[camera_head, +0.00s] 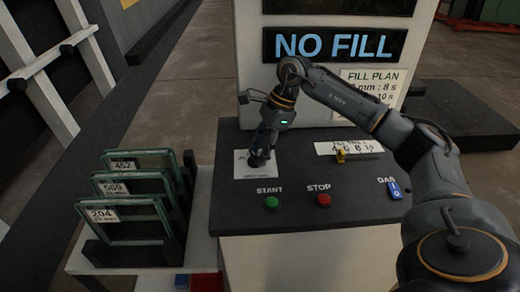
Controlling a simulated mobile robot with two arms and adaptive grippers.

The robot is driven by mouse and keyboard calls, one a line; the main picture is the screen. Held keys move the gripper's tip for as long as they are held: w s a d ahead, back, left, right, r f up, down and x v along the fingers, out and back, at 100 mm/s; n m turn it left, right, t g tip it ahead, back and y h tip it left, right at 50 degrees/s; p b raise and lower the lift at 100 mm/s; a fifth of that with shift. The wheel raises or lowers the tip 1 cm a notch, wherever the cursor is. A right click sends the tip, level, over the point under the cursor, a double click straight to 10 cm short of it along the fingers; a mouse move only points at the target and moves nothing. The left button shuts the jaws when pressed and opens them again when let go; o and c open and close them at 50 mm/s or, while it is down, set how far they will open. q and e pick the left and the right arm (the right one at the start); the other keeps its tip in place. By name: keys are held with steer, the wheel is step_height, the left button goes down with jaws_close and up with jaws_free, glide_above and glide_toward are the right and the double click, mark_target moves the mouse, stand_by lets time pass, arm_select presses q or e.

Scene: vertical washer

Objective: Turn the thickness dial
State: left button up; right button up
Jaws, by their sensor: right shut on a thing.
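The dark control panel (317,195) has a white label plate (246,172) at its left; its print is mostly hidden. My right gripper (259,158) points down over this plate, its fingers shut on the thickness dial, which they hide almost wholly. I cannot read the dial's setting. My left gripper is not in view.
A green START button (272,203), red STOP button (324,200) and blue GAS switch (394,189) sit along the panel's front. A screen (334,44) reads NO FILL, above a fill plan sheet (373,86). Labelled glass units (128,214) stand in a rack at left.

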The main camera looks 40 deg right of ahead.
steer(key=m, duration=0.1)
steer(key=m+t+b, duration=0.1)
steer(key=m, duration=0.1)
steer(key=shift+s+f+b, duration=0.15)
steer(key=shift+s+b, duration=0.05)
steer(key=shift+b, duration=0.1)
steer(key=m, duration=0.1)
steer(key=m+t+h+b, duration=0.1)
steer(key=m, duration=0.2)
steer(key=shift+s+a+m+t+b, duration=0.2)
steer(key=shift+a+m+t+b, duration=0.1)
steer(key=shift+b, duration=0.1)
steer(key=m, duration=0.1)
steer(key=m+h+b, duration=0.1)
steer(key=m, duration=0.1)
steer(key=shift+s+a+t+h, duration=0.1)
steer(key=shift+a+t+h, duration=0.05)
steer(key=shift+t+h, duration=0.15)
steer(key=shift+a+r+m+h+b, duration=0.15)
steer(key=shift+m+h+b, duration=0.2)
steer(key=shift+m, duration=0.9)
steer(key=shift+a+r+m+h+b, duration=0.1)
steer(key=shift+m+h+b, duration=0.25)
steer(key=shift+m, duration=0.9)
steer(key=o, duration=1.2)
steer(key=shift+f, duration=0.1)
steer(key=shift+c, duration=0.2)
